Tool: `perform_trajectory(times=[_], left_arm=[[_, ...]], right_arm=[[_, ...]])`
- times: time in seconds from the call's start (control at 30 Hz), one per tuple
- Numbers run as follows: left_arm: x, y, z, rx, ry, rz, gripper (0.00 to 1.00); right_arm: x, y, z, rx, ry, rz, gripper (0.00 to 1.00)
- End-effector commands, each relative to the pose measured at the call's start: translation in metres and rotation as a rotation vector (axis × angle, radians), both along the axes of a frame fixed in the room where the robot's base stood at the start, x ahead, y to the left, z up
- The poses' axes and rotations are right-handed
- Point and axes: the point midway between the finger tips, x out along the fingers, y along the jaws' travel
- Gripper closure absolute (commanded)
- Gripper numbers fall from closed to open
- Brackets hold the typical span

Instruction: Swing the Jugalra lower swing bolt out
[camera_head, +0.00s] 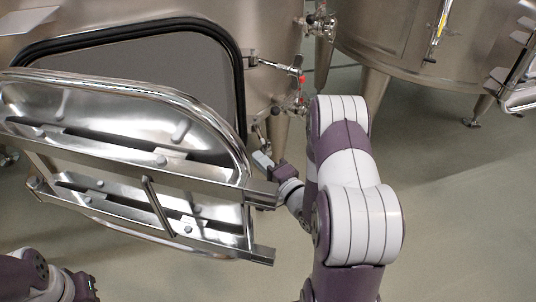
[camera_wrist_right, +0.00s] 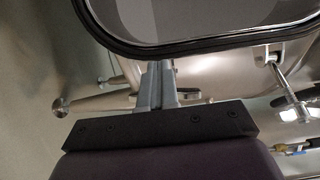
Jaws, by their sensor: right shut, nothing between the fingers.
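The vat opening (camera_head: 236,48) has a black gasket, and its steel door (camera_head: 110,105) stands swung open in front. The lower swing bolt (camera_head: 258,130) is small and partly hidden in the head view, beside the lower right rim. In the right wrist view, a steel rod with a round knob, which looks like this bolt (camera_wrist_right: 92,103), lies left of and close to my fingers. My right gripper (camera_head: 262,160) is shut and empty just below the bolt; its fingers (camera_wrist_right: 156,85) also show in the wrist view. Contact cannot be told. My left gripper (camera_head: 88,286) is at the bottom left, partly cut off.
An upper swing bolt (camera_head: 275,65) points right from the rim; it also shows in the wrist view (camera_wrist_right: 288,92). Valve fittings (camera_head: 318,24) sit on the vat's right side. A second vat (camera_head: 395,45) stands at the right. The floor (camera_head: 455,210) at the right is clear.

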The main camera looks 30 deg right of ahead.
Motion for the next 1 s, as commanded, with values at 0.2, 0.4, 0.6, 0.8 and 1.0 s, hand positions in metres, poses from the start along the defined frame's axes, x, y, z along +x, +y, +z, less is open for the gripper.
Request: perform_trajectory(times=[0.2, 0.4, 0.6, 0.8, 1.0], left_arm=[[0.000, 0.000, 0.000, 0.000, 0.000, 0.000, 1.00], [0.000, 0.000, 0.001, 0.000, 0.000, 0.000, 1.00], [0.000, 0.000, 0.003, 0.000, 0.000, 0.000, 1.00], [0.000, 0.000, 0.003, 0.000, 0.000, 0.000, 1.00], [0.000, 0.000, 0.004, 0.000, 0.000, 0.000, 1.00]], right_arm=[[0.000, 0.000, 0.000, 0.000, 0.000, 0.000, 1.00], [0.000, -0.002, 0.000, 0.000, 0.000, 0.000, 1.00], [-0.002, -0.010, 0.001, 0.000, 0.000, -0.001, 1.00], [-0.003, -0.014, 0.000, 0.000, 0.000, -0.001, 1.00], [-0.007, -0.027, 0.000, 0.000, 0.000, -0.002, 1.00]])
